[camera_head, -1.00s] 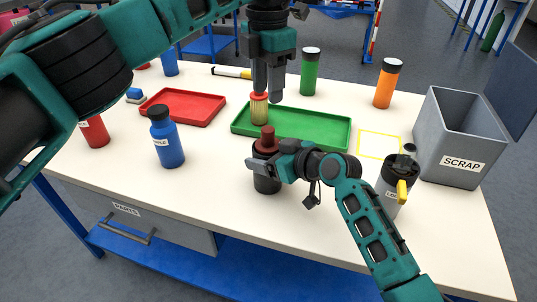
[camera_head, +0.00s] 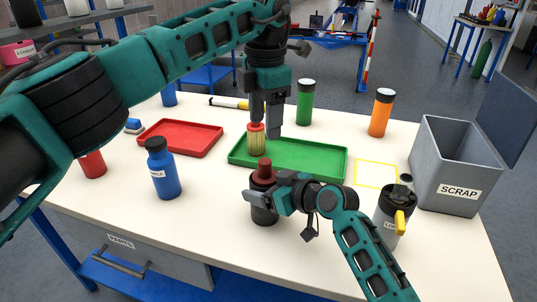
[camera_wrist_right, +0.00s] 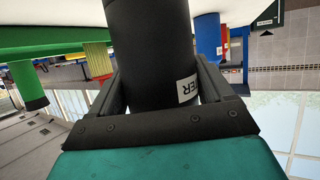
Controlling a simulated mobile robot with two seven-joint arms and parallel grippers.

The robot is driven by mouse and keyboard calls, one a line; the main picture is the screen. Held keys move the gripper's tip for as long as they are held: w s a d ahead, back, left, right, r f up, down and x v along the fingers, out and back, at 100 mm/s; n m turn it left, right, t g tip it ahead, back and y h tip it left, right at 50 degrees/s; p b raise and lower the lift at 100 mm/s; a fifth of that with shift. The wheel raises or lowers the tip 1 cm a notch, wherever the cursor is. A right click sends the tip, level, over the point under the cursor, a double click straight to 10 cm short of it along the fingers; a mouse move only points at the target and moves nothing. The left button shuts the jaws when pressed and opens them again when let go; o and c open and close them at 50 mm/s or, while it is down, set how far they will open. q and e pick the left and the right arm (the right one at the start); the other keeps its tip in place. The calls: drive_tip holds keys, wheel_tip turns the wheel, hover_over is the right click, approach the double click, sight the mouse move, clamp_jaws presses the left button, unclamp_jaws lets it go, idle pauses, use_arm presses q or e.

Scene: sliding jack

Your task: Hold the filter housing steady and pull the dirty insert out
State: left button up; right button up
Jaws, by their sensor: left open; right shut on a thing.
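The filter housing (camera_head: 264,213) is a dark upright cylinder on the bench, with a dark red insert top (camera_head: 264,170) sticking out of it. My right gripper (camera_head: 262,197) is shut on the housing from the right. In the right wrist view, its fingers sit either side of the black housing (camera_wrist_right: 155,50), which bears a partly visible label. My left gripper (camera_head: 265,124) is open, pointing down above the green tray, behind the housing and apart from the dark red top. A tan pleated insert with a red top (camera_head: 256,141) stands in the green tray, close to the left fingertips.
The green tray (camera_head: 315,172) lies behind the housing, a red tray (camera_head: 182,150) left of it. A blue bottle (camera_head: 164,175) stands left. A grey scrap bin (camera_head: 458,190) and a grey container with yellow handle (camera_head: 392,215) stand right. A yellow-outlined square (camera_head: 376,174) is empty.

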sight(265, 161)
use_arm(q)
drive_tip(key=s+d+m+t+y, duration=0.1)
drive_tip(key=s+m+t, duration=0.3)
drive_tip(key=m, duration=1.6)
drive_tip(key=x, duration=1.2)
drive_tip(key=shift+s, duration=0.15)
clamp_jaws()
